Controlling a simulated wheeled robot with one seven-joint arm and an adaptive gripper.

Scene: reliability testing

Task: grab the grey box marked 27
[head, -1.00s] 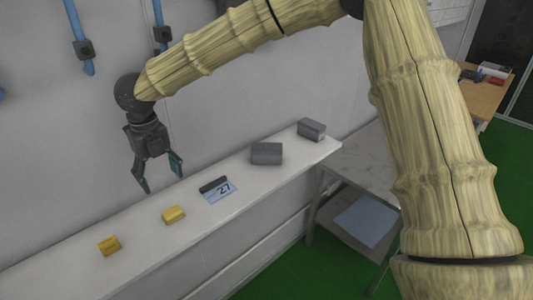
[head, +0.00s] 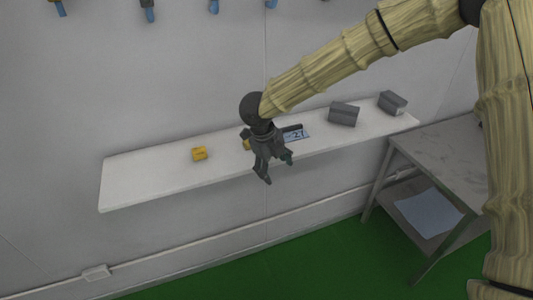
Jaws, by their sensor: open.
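A blue-and-white panel marked 27 (head: 299,134) lies on the white wall shelf, with a dark grey bar (head: 292,128) along its back edge. They may be one box, but I cannot tell; my gripper partly covers their left end. Two plain grey boxes stand further right: one in the middle (head: 344,114) and one near the shelf's right end (head: 392,102). I read no number on either. My gripper (head: 277,170) is open and empty, fingers pointing down. In the picture it overlaps the shelf's front edge, just left of and below the 27; its distance from the shelf is unclear.
The white shelf (head: 140,180) runs along the grey wall. A yellow box (head: 200,153) sits on its left part; another (head: 246,144) is mostly hidden behind my gripper. A grey metal table (head: 440,150) stands at the right. Green floor lies open below.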

